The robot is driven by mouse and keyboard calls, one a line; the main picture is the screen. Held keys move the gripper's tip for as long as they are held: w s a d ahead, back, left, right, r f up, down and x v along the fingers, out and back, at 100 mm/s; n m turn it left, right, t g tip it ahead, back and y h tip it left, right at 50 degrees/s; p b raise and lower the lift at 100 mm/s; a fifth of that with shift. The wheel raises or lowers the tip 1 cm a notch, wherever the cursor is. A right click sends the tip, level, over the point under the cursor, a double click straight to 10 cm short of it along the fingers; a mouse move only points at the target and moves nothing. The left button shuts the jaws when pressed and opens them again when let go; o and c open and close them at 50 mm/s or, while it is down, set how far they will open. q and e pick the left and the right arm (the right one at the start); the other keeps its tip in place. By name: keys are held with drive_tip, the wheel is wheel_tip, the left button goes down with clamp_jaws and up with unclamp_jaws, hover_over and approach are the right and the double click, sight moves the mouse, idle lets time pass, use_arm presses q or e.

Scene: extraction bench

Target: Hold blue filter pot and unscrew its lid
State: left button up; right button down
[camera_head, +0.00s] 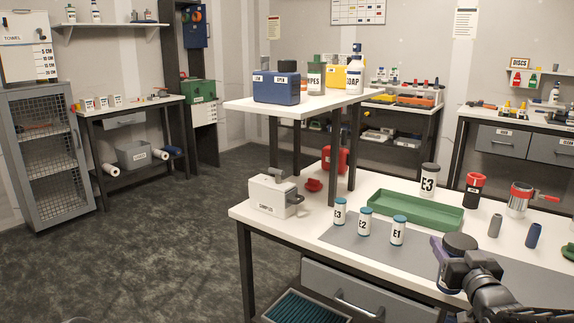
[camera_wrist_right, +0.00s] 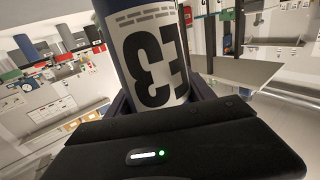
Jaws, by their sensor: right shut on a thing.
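My right gripper (camera_head: 450,264) is at the lower right of the head view, over the front part of the bench. It is shut on the blue filter pot (camera_wrist_right: 152,48), whose white label with large black characters fills the top middle of the right wrist view. The label appears upside down there. A round dark lid (camera_head: 460,242) shows on top at the gripper in the head view. Most of the pot's body is hidden there by my gripper. The lid is out of the wrist view. My left gripper is not in view.
Small labelled vials (camera_head: 397,231) stand on the grey mat (camera_head: 350,240), left of my gripper. Behind are a green tray (camera_head: 410,212) and a white E3 container (camera_head: 428,180). A grey cylinder (camera_head: 495,225) and dark blue cylinder (camera_head: 533,236) stand to the right.

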drive_tip(key=s+a+f+p, duration=0.1)
drive_tip(key=s+a+p, duration=0.1)
drive_tip(key=a+p, duration=0.4)
drive_tip(key=s+a+f+n+y+p, duration=0.1)
drive_tip(key=a+p, duration=0.6)
drive_tip(key=a, duration=0.7)
drive_tip(key=shift+s+a+f+y, duration=0.3)
drive_tip(key=shift+s+a+f, duration=0.05)
drive_tip(key=shift+s+f, duration=0.45)
drive_tip(key=s+a+f+n+g+y, duration=0.2)
drive_tip(key=s+a+f+n+y, duration=0.1)
drive_tip(key=a, duration=0.4)
drive_tip(key=s+a+f+n+g+y, duration=0.2)
drive_tip(key=s+a+f+n+y, duration=0.1)
drive_tip(key=s+a+n+y, duration=0.2)
drive_tip(key=s+a+y, duration=0.2)
drive_tip(key=a+y, duration=0.1)
drive_tip(key=shift+s+a+f+y, duration=0.25)
drive_tip(key=shift+s+f+y, duration=0.05)
drive_tip(key=shift+f, duration=0.05)
